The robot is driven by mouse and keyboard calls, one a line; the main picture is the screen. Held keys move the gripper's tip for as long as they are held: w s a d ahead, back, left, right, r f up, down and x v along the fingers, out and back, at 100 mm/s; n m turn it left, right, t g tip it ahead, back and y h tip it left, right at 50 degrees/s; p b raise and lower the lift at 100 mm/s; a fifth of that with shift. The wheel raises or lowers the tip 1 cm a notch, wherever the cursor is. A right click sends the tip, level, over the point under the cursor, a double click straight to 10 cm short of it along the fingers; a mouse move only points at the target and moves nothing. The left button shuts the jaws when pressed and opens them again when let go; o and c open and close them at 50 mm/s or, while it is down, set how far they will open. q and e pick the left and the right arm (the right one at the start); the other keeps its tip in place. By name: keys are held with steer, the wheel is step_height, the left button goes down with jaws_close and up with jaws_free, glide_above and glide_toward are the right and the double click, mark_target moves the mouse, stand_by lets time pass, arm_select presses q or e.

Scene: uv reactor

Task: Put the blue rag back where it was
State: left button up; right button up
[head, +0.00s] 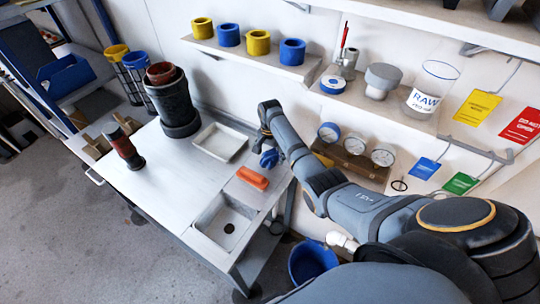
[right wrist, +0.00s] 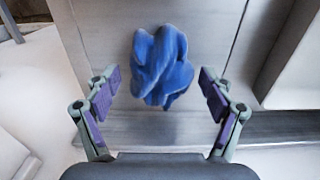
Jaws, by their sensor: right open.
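The blue rag (head: 269,158) lies crumpled on the light worktop (head: 165,192), near its back right edge, between a white tray and an orange block. In the right wrist view the rag (right wrist: 162,66) sits ahead of and between the spread fingers, with clear gaps on both sides. My right gripper (right wrist: 160,100) is open and empty. In the head view my right arm reaches in from the right, and its wrist hides most of the gripper beside the rag. My left gripper is not in view.
A white tray (head: 220,142) and an orange block (head: 252,178) flank the rag. A sink (head: 226,222) is at the worktop's front right. A dark cylinder (head: 173,104) stands at the back left. Gauges (head: 354,145) are on the wall side to the right.

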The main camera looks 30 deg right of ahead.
mark_target(270, 155)
step_height(270, 155, up, 8)
steer(key=shift+f, duration=0.1)
steer(key=shift+f, duration=0.1)
stand_by(0.5)
